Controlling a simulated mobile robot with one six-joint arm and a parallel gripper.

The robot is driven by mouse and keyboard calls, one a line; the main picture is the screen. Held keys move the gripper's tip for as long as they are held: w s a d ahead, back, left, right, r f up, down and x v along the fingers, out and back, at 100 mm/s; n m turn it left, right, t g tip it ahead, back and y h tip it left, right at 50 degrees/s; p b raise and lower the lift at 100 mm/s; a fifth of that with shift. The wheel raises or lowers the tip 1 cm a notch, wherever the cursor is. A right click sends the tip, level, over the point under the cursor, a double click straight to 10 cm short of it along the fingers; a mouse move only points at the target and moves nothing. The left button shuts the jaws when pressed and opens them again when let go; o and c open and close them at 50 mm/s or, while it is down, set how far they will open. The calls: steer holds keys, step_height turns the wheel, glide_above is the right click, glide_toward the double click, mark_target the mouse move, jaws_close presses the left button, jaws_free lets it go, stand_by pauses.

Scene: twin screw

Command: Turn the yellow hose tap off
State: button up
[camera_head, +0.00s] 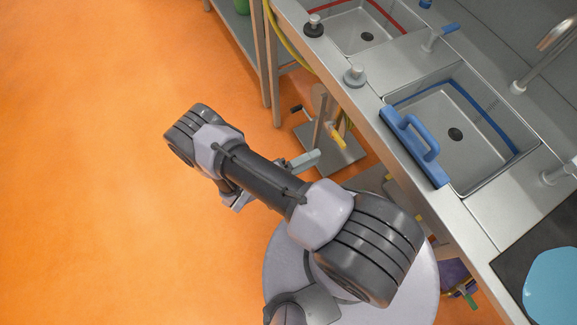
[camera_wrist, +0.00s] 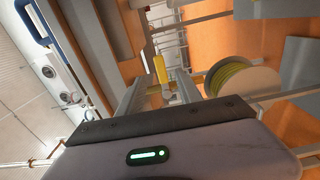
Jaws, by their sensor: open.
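A yellow handle (camera_head: 338,137), which looks like the yellow hose tap's, shows in the head view under the sink counter's front edge. In the wrist view a yellow upright piece (camera_wrist: 160,69) stands beyond the gap between my fingers, apart from them as far as I can see. My gripper (camera_wrist: 158,94) is open with nothing between its fingers. In the head view my arm hides most of the gripper. The tap's body and its exact turn are too small to tell.
A steel counter (camera_head: 405,62) with two sinks runs along the right, with a blue squeegee-like tool (camera_head: 414,147) at its edge. A reel with yellow-green hose (camera_wrist: 236,80) is right of my fingers. Orange floor (camera_head: 90,200) is clear at left.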

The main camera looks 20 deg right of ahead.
steer(key=a, duration=0.8)
steer(key=shift+s+a+p, duration=0.2)
steer(key=shift+s+p, duration=0.1)
steer(key=shift+s, duration=0.05)
